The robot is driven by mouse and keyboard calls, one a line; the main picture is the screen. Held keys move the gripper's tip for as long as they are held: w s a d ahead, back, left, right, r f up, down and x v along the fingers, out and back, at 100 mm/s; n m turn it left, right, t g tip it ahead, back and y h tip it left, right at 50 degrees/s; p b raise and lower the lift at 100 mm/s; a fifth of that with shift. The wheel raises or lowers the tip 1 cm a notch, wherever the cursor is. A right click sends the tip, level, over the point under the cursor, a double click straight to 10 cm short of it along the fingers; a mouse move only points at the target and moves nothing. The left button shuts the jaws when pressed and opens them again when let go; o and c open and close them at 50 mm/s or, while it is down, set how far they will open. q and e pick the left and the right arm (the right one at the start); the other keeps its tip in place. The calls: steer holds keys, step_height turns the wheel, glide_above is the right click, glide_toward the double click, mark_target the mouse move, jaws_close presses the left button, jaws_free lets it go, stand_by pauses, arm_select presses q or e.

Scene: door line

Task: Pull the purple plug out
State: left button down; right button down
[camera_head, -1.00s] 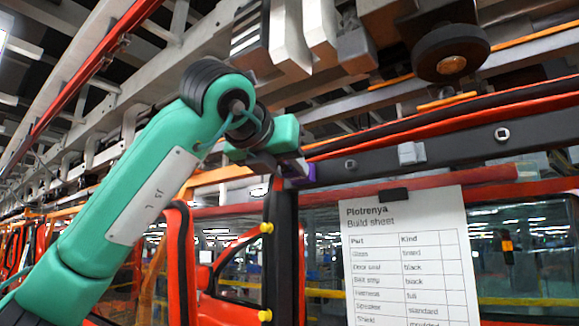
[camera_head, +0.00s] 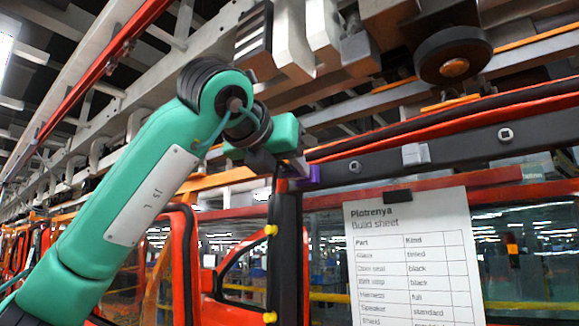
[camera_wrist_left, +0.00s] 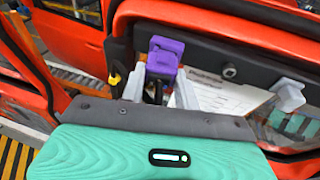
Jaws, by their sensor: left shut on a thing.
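The purple plug (camera_head: 313,175) shows as a small patch at the tip of my left gripper (camera_head: 299,168), by the top of the dark door pillar. In the left wrist view the plug (camera_wrist_left: 165,55) stands between and just beyond the two grey fingers of the left gripper (camera_wrist_left: 160,92), in front of the dark frame. The left gripper is shut on the plug. Whether the plug still sits in a socket is hidden. My right gripper is in neither view.
A build sheet (camera_head: 408,260) hangs from a clip right of the plug. A dark rail with a bolt (camera_head: 505,134) and a grey block (camera_head: 416,154) runs behind it. Yellow knobs (camera_head: 271,230) dot the pillar. Grey blocks (camera_head: 290,45) and a black roller (camera_head: 453,55) hang overhead.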

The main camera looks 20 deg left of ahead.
mark_target(284, 172)
arm_select(q)
steer(key=shift+a, duration=0.1)
steer(key=shift+s, duration=0.1)
steer(key=shift+s+a+b, duration=0.3)
steer(key=shift+s+a, duration=0.1)
steer(key=shift+s, duration=0.05)
steer(key=shift+b+v, duration=0.45)
steer(key=shift+v, duration=0.5)
steer(key=s+a+f+b, duration=0.5)
steer(key=s+f+b, duration=0.7)
steer(key=s+b, duration=0.2)
steer(key=shift+s+a+f, duration=0.15)
steer(key=shift+s+f, duration=0.05)
steer(key=shift+f, duration=0.05)
stand_by(0.3)
steer(key=shift+w, duration=0.1)
